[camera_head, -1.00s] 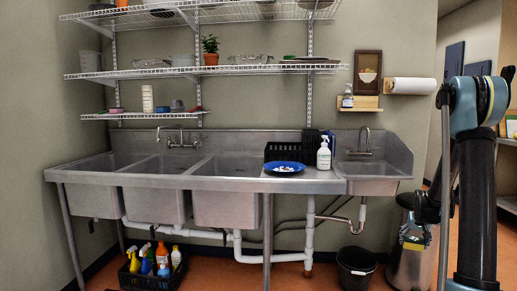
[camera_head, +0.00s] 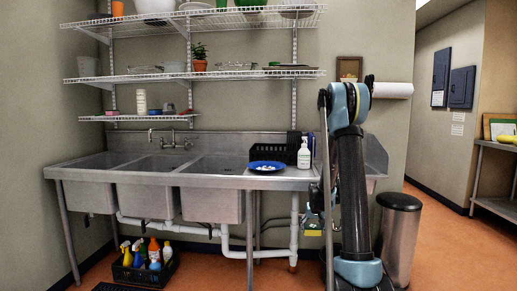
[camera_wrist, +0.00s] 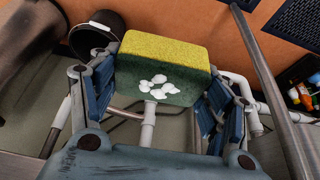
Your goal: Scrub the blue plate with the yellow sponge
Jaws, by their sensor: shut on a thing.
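The blue plate (camera_head: 268,167) lies on the steel counter between the basins, in front of a black rack; whitish spots show on it. My gripper (camera_wrist: 157,88) is shut on the yellow sponge (camera_wrist: 160,50), which has a dark green layer with several white patches on it. In the head view my gripper (camera_head: 313,222) hangs low, below the counter's front edge, to the right of and below the plate. The sponge shows there as a small yellow patch (camera_head: 313,233). The plate is not visible in the wrist view.
Counter (camera_head: 258,182) in front of the plate is bare. A grey bin (camera_head: 400,240) stands at the right. A crate of bottles (camera_head: 146,270) sits on the floor at left.

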